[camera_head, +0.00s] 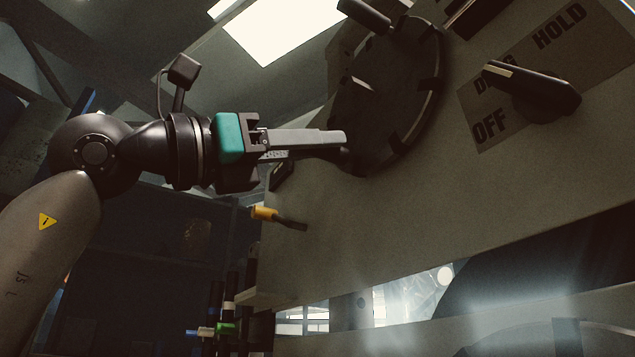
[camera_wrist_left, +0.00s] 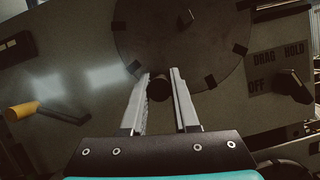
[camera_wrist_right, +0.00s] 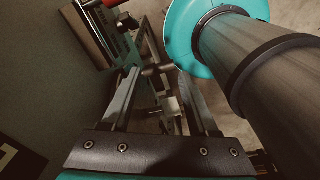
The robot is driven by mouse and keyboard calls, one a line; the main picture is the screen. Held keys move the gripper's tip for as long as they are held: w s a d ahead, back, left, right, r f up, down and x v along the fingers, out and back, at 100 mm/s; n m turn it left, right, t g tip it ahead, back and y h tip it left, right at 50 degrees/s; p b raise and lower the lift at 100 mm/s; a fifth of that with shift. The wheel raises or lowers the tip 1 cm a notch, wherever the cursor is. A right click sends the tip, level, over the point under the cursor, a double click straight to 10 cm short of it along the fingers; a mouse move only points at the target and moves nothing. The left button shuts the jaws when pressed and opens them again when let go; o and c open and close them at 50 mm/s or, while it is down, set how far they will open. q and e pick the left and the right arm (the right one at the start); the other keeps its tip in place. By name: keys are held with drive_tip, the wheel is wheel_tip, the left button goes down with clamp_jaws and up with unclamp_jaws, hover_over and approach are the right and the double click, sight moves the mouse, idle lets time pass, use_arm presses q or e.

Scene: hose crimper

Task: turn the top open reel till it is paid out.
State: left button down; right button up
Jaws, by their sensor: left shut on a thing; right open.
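The top open reel (camera_head: 392,90) is a dark round disc with black clips at its rim, on the face of a beige panel. My left gripper (camera_head: 338,143) is at its lower left edge. In the left wrist view the reel (camera_wrist_left: 180,40) is ahead of the fingers, and a short dark knob (camera_wrist_left: 159,88) at its rim sits between them. The left gripper is shut on this knob.
Right of the reel is a black selector knob (camera_head: 532,92) on a plate marked OFF, DRAG and HOLD; its light pointer line is towards DRAG. A yellow-ended lever (camera_head: 265,213) sticks out at the panel's lower left. Dark shelving (camera_head: 165,240) stands behind my left arm.

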use_arm(q)
drive_tip(key=shift+a+r, duration=0.2)
use_arm(e)
drive_tip(key=shift+w, duration=0.1)
use_arm(q)
drive_tip(key=c, duration=1.1)
unclamp_jaws()
drive_tip(key=o, duration=0.3)
drive_tip(key=shift+w+f, duration=0.1)
drive_tip(key=shift+w, duration=0.05)
drive_tip(key=shift+o, duration=0.6)
use_arm(e)
drive_tip(key=shift+w, duration=0.2)
use_arm(q)
drive_tip(key=shift+d, duration=0.1)
drive_tip(key=shift+f, duration=0.1)
drive_tip(key=shift+s+a+f, duration=0.2)
drive_tip(key=shift+s+a, duration=0.05)
drive_tip(key=shift+a, duration=0.15)
drive_tip(key=b+v, duration=0.5)
drive_tip(key=v, duration=0.9)
use_arm(e)
drive_tip(key=shift+f, duration=2.6)
